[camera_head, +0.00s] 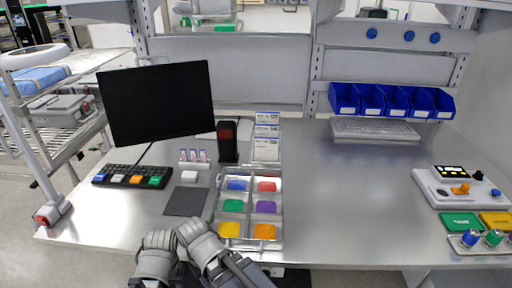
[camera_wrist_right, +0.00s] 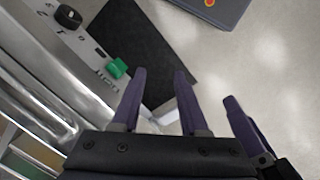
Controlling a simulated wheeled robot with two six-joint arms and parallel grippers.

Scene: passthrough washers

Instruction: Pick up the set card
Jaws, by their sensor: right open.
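I cannot tell for certain which item is the set card. White cards with blue print (camera_head: 266,150) stand in an upright column at the table's middle back. A green flat card-like piece (camera_head: 461,222) and a yellow one (camera_head: 496,220) lie at the right. My right gripper (camera_wrist_right: 160,72) is open and empty in the right wrist view, with two purple fingers apart. A third purple finger-like part shows beside it; I cannot tell what it belongs to.
A divided tray (camera_head: 219,207) with coloured pieces sits at the front middle. A monitor (camera_head: 158,101), button keyboard (camera_head: 132,177), black scanner-like tower (camera_head: 227,143) and dark mat (camera_head: 186,201) are left. Blue bins (camera_head: 390,101) and a control panel (camera_head: 460,188) are right. The right-centre tabletop is clear.

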